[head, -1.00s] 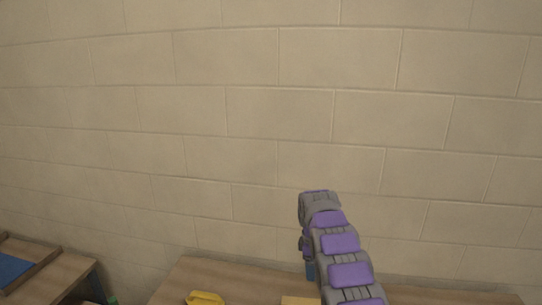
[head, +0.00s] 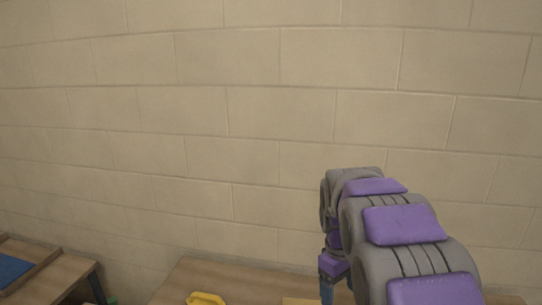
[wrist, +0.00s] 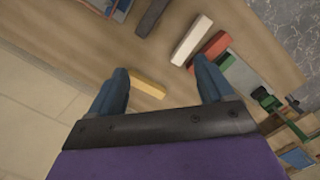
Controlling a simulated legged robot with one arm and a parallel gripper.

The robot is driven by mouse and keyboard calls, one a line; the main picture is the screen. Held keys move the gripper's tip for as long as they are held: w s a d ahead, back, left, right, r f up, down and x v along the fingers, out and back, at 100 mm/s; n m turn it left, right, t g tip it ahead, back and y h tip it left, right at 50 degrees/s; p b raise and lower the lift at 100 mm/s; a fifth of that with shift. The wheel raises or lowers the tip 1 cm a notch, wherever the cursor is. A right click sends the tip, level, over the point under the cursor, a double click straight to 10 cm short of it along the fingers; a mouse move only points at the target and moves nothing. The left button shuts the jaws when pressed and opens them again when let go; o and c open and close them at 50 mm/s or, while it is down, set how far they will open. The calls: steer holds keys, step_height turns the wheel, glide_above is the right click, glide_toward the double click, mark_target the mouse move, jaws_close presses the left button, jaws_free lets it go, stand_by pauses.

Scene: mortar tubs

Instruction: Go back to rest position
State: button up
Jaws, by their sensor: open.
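My gripper (wrist: 162,75) is open in the wrist view, with its two blue fingers spread apart and nothing held between them. It is above a wooden table (wrist: 120,50). A yellow block (wrist: 148,84) lies on the table and shows between the fingers, close to the left one. In the head view my arm is folded at the lower right, in front of the wall, and the fingertips are not clearly shown.
A cream bar (wrist: 191,40), a red bar (wrist: 212,47) and a dark bar (wrist: 152,17) lie on the table. A second table (head: 60,278) with a blue panel (head: 12,268) stands left. A block wall (head: 250,110) closes the back.

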steer(key=s+a+f+m, duration=0.1)
steer(key=s+f+m, duration=0.1)
steer(key=s, duration=1.4)
steer(key=s+a+f+m+y+b, duration=0.1)
steer(key=s+m, duration=0.3)
steer(key=s, duration=1.3)
steer(key=shift+f+m+g, duration=0.4)
